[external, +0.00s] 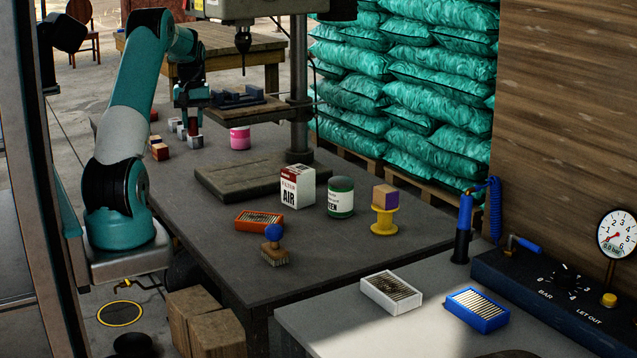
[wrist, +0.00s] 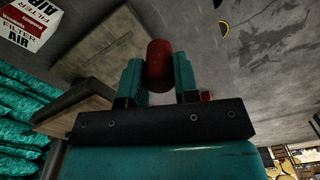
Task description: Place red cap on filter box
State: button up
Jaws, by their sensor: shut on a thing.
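The filter box (external: 297,187) is a white carton with a red top band and "FILTER AIR" lettering, upright on the dark workbench. It also shows at the upper left corner of the wrist view (wrist: 24,24). My gripper (external: 192,116) is over the far left part of the bench, well left of and beyond the box. In the wrist view, its teal fingers (wrist: 158,78) are shut on the red cap (wrist: 159,58), a small dark red cylinder.
A pink can (external: 240,138) is near the gripper. A green can (external: 340,197), a yellow spool (external: 384,220), an orange filter (external: 258,219) and a brush (external: 274,254) surround the box.

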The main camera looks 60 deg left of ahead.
jog(key=w+d+r+p, duration=0.2)
jog(key=w+r+p, duration=0.35)
jog(key=w, duration=0.25)
jog(key=m+b, duration=0.1)
jog(key=b, duration=0.2)
send_over(288, 171)
notch_tip(288, 171, down, 11)
jog(key=shift+r, duration=0.1)
jog(key=shift+f, duration=2.65)
jog(key=o, duration=0.9)
jog(key=shift+f, duration=0.1)
